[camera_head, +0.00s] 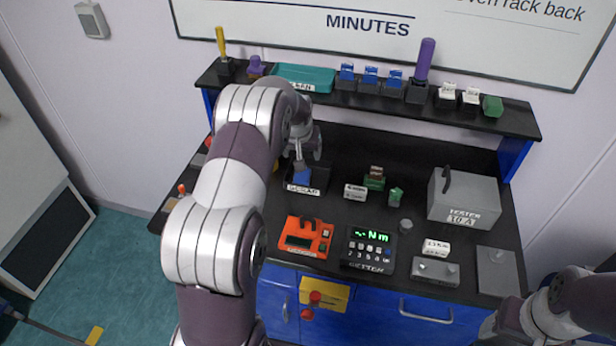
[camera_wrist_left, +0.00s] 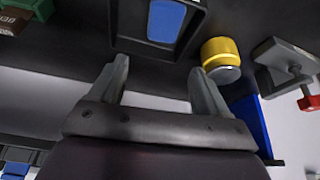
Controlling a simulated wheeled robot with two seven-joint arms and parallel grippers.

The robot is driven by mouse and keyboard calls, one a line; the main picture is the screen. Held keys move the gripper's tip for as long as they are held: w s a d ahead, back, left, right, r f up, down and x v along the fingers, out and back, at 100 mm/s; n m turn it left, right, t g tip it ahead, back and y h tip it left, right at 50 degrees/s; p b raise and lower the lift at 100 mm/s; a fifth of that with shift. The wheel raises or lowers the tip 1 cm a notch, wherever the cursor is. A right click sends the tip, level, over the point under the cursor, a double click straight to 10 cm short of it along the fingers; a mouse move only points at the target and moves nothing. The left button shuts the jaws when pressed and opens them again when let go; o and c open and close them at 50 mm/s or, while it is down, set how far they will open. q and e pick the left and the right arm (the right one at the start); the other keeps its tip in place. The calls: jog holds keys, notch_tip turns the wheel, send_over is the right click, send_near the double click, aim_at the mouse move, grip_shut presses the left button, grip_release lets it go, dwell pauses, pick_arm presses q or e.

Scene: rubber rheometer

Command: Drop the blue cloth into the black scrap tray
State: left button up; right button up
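The black scrap tray (camera_head: 318,182) stands on the bench, with a white label on its front. The blue cloth (camera_head: 302,176) lies inside it; in the left wrist view the flat blue cloth (camera_wrist_left: 166,22) rests within the rim of the tray (camera_wrist_left: 127,28). My left gripper (camera_head: 301,160) is over the back of the tray. In the left wrist view its fingers (camera_wrist_left: 160,82) are apart with nothing between them, and the cloth is beyond them, not held. My right arm shows at the lower right, but its gripper does not.
A yellow cylinder (camera_wrist_left: 220,55) stands beside the tray, with a grey clamp-like fixture (camera_wrist_left: 287,62) nearby. An orange device (camera_head: 306,237) and a black display box (camera_head: 368,250) stand in front. A grey tester (camera_head: 463,203) is at the right. A shelf (camera_head: 430,108) runs along the back.

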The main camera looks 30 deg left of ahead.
pick_arm(q)
jog(key=shift+w+f, duration=0.1)
jog(key=shift+w, duration=0.2)
jog(key=b+v, duration=0.4)
jog(key=v, duration=0.8)
jog(key=shift+s+r, duration=0.15)
jog(key=shift+r, duration=0.25)
pick_arm(e)
jog(key=f, duration=0.4)
jog(key=shift+w+f, duration=0.2)
pick_arm(q)
jog(key=s+d+f+m+g+b, duration=0.1)
jog(key=s+d+f, duration=0.3)
jog(key=s, duration=0.3)
jog(key=s+d+f+m+g+h+b, duration=0.1)
jog(key=s+d+f, duration=0.3)
jog(key=s+d, duration=0.2)
jog(key=s+d+f+m+g+b, duration=0.1)
jog(key=s+d+f, duration=0.4)
jog(key=s, duration=0.5)
jog(key=shift+m+h, duration=0.3)
jog(key=shift+m, duration=0.3)
pick_arm(e)
notch_tip(320, 180, down, 3)
jog(key=shift+r, duration=0.2)
pick_arm(q)
jog(key=shift+f, duration=0.15)
pick_arm(e)
jog(key=shift+w, duration=0.1)
